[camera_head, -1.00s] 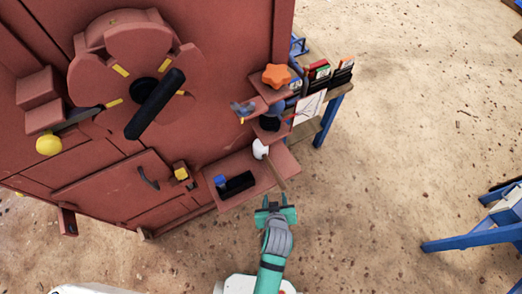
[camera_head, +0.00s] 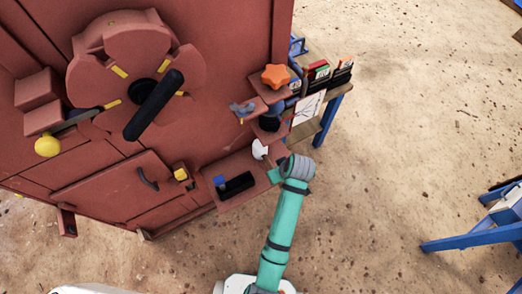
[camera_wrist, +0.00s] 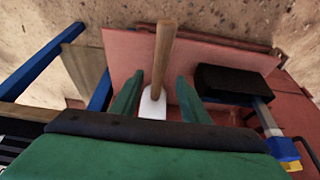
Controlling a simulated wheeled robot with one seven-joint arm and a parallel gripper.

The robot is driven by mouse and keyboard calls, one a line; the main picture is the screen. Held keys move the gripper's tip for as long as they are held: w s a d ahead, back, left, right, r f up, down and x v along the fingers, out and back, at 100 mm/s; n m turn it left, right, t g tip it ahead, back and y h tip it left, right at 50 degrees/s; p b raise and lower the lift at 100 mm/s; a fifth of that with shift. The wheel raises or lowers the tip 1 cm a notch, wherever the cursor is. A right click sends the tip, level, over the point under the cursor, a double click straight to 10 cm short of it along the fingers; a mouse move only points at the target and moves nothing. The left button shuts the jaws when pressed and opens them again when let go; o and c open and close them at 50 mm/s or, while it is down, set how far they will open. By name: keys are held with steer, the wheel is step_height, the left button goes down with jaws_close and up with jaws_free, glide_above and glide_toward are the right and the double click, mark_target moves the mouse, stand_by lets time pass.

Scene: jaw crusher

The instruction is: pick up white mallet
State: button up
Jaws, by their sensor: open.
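The white mallet shows in the wrist view with its wooden handle (camera_wrist: 164,50) pointing up in the picture and its white head (camera_wrist: 152,103) low between my fingers. My gripper (camera_wrist: 157,88) is open, with one green finger on each side of the mallet and no clear contact. In the head view the white mallet head (camera_head: 260,149) rests on the red shelf (camera_head: 222,172), and my arm hides the handle. My gripper's fingers are mostly hidden there behind my own wrist, just right of the shelf.
A black block (camera_head: 238,184) and a blue item (camera_head: 220,181) sit on the same shelf, beside the mallet. An orange star knob (camera_head: 276,76) is above it. A blue-legged table (camera_head: 327,122) stands behind at the right. Open sandy ground lies to the right.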

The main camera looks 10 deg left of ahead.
mark_target(270, 166)
steer(key=shift+x, duration=3.65)
steer(key=shift+s+d, duration=0.1)
steer(key=shift+d, duration=0.05)
jaws_close()
